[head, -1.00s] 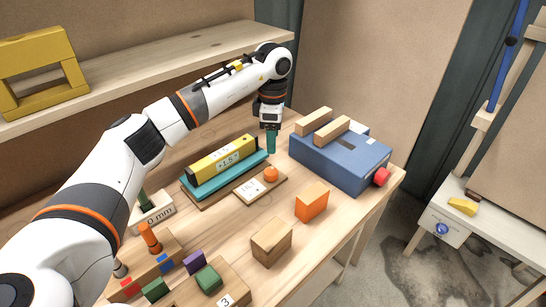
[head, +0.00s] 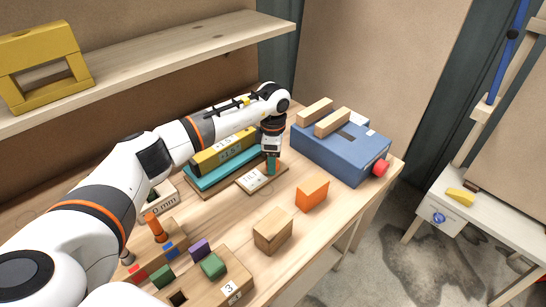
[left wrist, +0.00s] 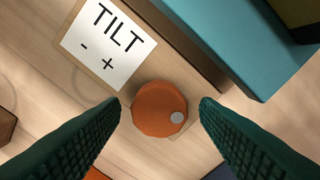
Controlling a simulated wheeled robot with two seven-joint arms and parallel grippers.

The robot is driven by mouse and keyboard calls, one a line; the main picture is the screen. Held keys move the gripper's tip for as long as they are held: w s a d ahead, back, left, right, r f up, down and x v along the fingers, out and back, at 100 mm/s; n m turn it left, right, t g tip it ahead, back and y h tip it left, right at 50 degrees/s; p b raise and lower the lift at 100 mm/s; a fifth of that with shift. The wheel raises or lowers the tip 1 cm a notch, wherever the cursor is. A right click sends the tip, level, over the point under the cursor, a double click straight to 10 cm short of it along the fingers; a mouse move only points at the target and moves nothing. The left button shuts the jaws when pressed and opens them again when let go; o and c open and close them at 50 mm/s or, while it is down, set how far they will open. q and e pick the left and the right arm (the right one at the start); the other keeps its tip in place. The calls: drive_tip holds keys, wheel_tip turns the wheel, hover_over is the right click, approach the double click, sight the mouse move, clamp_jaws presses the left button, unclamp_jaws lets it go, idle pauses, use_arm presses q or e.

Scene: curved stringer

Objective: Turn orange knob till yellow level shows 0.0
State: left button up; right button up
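The orange knob (left wrist: 160,108) sits on a wooden base beside a white TILT card (left wrist: 107,43) marked minus and plus; a grey dot is near its rim. My left gripper (left wrist: 160,107) is above the knob, open, with one green finger on each side and gaps showing between. In the head view my left gripper (head: 271,164) hides most of the knob. The yellow level (head: 228,155) lies on the teal block (head: 210,178); its label seems to read about 1.5, partly covered by my arm. My right gripper is not in view.
A blue box (head: 330,155) with a red button (head: 380,168) and two wooden bars is right of the gripper. An orange block (head: 312,194) and a wooden block (head: 273,231) stand in front. Coloured pieces (head: 200,249) lie near the front edge.

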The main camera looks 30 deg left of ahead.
use_arm(q)
drive_tip(key=c, duration=0.9)
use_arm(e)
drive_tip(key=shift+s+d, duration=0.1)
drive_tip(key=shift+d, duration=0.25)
use_arm(q)
drive_tip(key=shift+n, duration=0.3)
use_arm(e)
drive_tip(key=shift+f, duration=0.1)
use_arm(q)
drive_tip(key=shift+n, duration=0.9)
drive_tip(key=n+b, duration=0.1)
drive_tip(key=n, duration=0.2)
drive_tip(key=shift+n, duration=0.3)
drive_tip(key=n, duration=0.5)
drive_tip(key=shift+a+r+n, duration=0.1)
drive_tip(key=shift+n, duration=0.2)
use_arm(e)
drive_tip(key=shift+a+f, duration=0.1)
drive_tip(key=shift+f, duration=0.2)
use_arm(q)
drive_tip(key=o, duration=1)
